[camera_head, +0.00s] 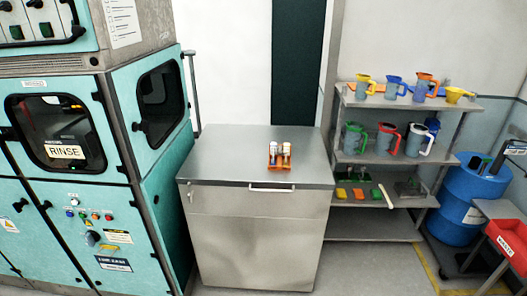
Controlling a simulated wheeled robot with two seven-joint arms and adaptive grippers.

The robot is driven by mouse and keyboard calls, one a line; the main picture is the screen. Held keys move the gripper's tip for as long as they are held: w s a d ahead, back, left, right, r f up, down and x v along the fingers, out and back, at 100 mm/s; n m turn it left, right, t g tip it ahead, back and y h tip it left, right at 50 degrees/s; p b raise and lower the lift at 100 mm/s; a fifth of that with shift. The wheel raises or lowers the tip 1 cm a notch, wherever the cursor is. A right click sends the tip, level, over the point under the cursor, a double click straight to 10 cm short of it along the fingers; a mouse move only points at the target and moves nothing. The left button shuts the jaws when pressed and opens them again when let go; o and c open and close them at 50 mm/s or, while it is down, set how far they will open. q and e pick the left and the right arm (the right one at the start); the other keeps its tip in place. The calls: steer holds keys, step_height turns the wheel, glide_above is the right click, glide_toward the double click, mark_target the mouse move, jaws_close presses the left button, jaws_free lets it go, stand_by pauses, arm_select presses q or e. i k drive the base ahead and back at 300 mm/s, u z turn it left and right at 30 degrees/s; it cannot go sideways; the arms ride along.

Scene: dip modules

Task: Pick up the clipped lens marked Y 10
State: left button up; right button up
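No lens marked Y 10 can be made out in the head view. A small orange holder (280,165) stands upright on the steel cabinet top, with two small whitish cylindrical items (286,150) in it. They are too small for me to read any marking or tell whether either is a lens. Neither of my grippers is in view.
The steel cabinet (255,235) has a mostly bare top. A teal machine (165,170) marked RINSE stands left. A shelf rack (375,212) with colored jugs stands right. Beyond it are a blue drum (462,205) and a red WASTE bin (508,243). Floor shows front right.

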mark_target(287, 146)
steer(key=u, duration=0.2)
steer(key=i, duration=1.65)
steer(key=z, duration=0.25)
